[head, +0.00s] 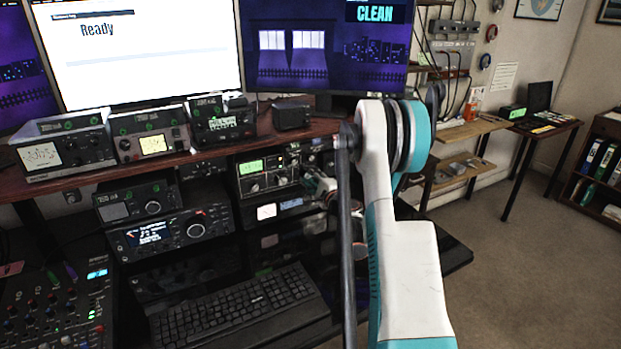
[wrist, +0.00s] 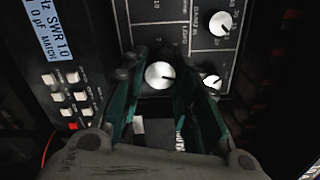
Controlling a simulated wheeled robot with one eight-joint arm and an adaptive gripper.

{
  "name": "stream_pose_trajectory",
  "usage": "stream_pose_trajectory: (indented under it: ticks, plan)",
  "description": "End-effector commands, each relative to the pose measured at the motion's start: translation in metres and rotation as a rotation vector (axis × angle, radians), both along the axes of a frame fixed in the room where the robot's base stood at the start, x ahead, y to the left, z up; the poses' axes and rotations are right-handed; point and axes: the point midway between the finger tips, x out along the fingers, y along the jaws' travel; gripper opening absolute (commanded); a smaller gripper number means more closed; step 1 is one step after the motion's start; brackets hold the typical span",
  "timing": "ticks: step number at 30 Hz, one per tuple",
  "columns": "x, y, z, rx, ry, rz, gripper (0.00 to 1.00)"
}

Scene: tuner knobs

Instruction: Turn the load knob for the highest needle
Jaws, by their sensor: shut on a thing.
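In the wrist view, a round silver knob (wrist: 158,76) sits on a dark panel, its dark pointer mark aimed to the right. My gripper (wrist: 160,71) has a green finger on either side of this knob and is shut on it. In the head view, my gripper (head: 318,184) is at the front of the radio stack, partly behind my arm. A small white meter (head: 267,212) shows below the green-display unit (head: 252,166); its needle is too small to read.
The wrist view also shows a larger silver knob (wrist: 220,23), a smaller one (wrist: 212,82), a lit SWR display (wrist: 52,31) and several white buttons. In the head view, a keyboard (head: 240,310) and a mixer (head: 62,310) lie in front, with monitors above.

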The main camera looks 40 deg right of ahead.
Motion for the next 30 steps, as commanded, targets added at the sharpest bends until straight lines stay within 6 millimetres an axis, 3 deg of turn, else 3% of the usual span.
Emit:
stream_pose_trajectory:
  ticks: [12, 27, 28, 30]
  plan:
    - [-0.0005, 0.0008, -0.0007, -0.184, 0.045, 0.001, 0.05]
    - [-0.0007, 0.001, -0.0009, -0.206, 0.05, 0.001, 0.05]
    - [-0.0007, 0.001, -0.0009, -0.206, 0.05, 0.001, 0.33]
    - [-0.0006, 0.0009, -0.0008, -0.205, 0.05, 0.001, 0.49]
